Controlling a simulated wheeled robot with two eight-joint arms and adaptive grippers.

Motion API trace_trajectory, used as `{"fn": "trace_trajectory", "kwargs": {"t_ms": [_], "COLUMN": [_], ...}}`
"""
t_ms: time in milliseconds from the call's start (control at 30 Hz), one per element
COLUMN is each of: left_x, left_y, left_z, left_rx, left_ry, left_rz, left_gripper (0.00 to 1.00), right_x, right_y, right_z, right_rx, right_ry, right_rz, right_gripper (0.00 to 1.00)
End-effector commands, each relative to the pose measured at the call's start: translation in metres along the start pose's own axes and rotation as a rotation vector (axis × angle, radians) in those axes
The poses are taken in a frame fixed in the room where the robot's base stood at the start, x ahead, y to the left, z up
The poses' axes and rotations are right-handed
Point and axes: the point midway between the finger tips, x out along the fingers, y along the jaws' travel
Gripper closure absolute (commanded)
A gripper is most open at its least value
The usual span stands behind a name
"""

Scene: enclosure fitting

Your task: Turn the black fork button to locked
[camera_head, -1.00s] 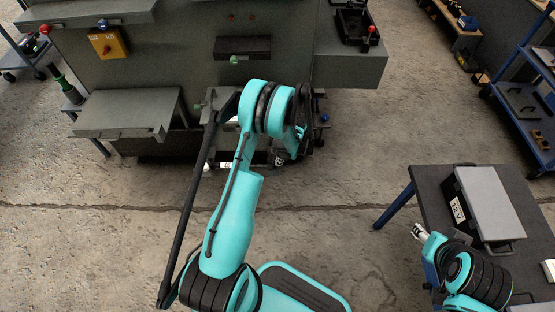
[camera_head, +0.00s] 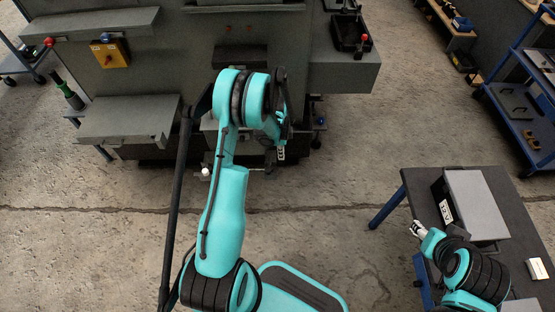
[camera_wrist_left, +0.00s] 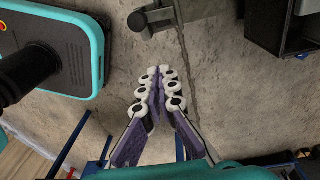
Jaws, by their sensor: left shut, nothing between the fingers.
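I cannot pick out the black fork button for certain in either view. The grey machine (camera_head: 290,60) stands at the back of the head view. My left arm reaches toward its lower front. My left gripper (camera_head: 281,153) is small and partly hidden by the wrist there. In the left wrist view my left gripper (camera_wrist_left: 157,80) has its white-tipped fingers together, empty, over bare floor. A metal bar with a dark round end (camera_wrist_left: 138,21) lies beyond the fingertips, apart from them. My right gripper (camera_head: 416,229) is beside the dark table, too small to read.
A yellow box with a red knob (camera_head: 107,60) and a grey shelf (camera_head: 125,118) are on the machine's left. A dark table (camera_head: 420,185) with a grey case (camera_head: 475,205) stands at right. A blue cart (camera_head: 515,105) is farther right. The floor between is clear.

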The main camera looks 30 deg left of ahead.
Motion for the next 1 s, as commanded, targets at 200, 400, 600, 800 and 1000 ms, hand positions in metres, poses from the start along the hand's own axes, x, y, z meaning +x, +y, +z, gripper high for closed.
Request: {"fn": "trace_trajectory", "kwargs": {"t_ms": [200, 400, 600, 800, 1000], "left_x": [-0.011, 0.007, 0.049, 0.089, 0.085], "left_y": [-0.003, -0.005, -0.007, -0.009, -0.009], "left_z": [0.029, 0.025, 0.014, 0.003, 0.032], "left_rx": [0.013, 0.021, 0.020, 0.020, 0.016], "left_ry": [0.247, 0.271, 0.270, 0.269, 0.269], "left_rz": [-0.049, -0.058, -0.057, -0.056, -0.058], "left_gripper": [1.00, 1.00, 1.00, 1.00, 1.00], "right_x": [-0.010, -0.003, 0.011, 0.024, 0.031], "right_y": [0.000, 0.000, 0.000, 0.000, 0.000], "right_z": [-0.007, -0.002, 0.008, 0.017, 0.022], "right_rx": [0.000, 0.000, 0.000, 0.000, 0.000], "right_ry": [0.000, 0.000, 0.000, 0.000, 0.000], "right_rz": [0.000, 0.000, 0.000, 0.000, 0.000], "right_gripper": [0.54, 0.54, 0.54, 0.54, 0.54]}}
